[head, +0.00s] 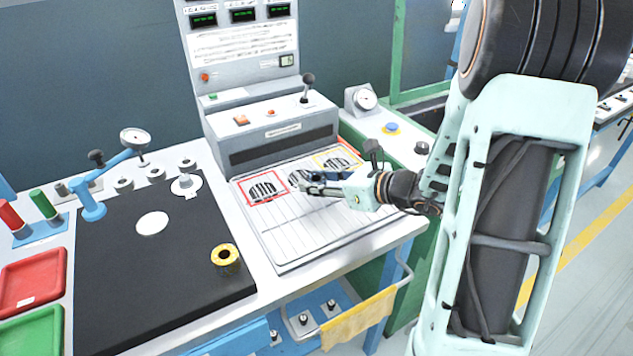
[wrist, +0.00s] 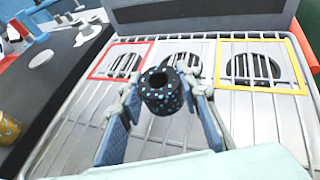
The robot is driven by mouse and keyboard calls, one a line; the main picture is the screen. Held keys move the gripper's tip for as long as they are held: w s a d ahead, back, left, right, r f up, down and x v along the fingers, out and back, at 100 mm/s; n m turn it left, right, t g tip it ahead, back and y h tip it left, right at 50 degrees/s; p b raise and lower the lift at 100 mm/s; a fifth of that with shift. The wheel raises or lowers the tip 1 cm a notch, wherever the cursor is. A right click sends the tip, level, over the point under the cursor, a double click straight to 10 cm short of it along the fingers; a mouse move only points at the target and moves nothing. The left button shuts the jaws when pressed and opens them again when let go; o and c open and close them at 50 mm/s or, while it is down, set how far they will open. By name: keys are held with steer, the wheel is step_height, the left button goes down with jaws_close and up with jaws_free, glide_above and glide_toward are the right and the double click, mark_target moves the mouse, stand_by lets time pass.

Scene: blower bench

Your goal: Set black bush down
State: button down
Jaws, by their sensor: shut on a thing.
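My gripper (wrist: 162,100) is shut on the black bush (wrist: 161,91), a short black ring with pale blue specks and a hole through it. In the wrist view the bush sits between the two fingers, in front of the middle dark vent of the grated tray (wrist: 78,125). I cannot tell whether it touches the grate. In the head view my gripper (head: 308,184) is over the tray (head: 290,232), near the middle vent, and the bush is hard to make out there.
A red frame (head: 250,202) marks the left vent and a yellow frame (head: 318,160) the right one. A yellow ring-shaped part (head: 226,258) stands on the black mat (head: 150,285). A grey control box (head: 270,130) rises behind the tray. The tray's front is clear.

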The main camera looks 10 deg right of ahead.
steer(key=shift+f, duration=0.15)
steer(key=c, duration=1.4)
jaws_free()
steer(key=shift+c, duration=0.2)
steer(key=shift+r, duration=0.2)
steer(key=p+v, duration=0.2)
steer(key=v, duration=1)
steer(key=shift+f, duration=0.1)
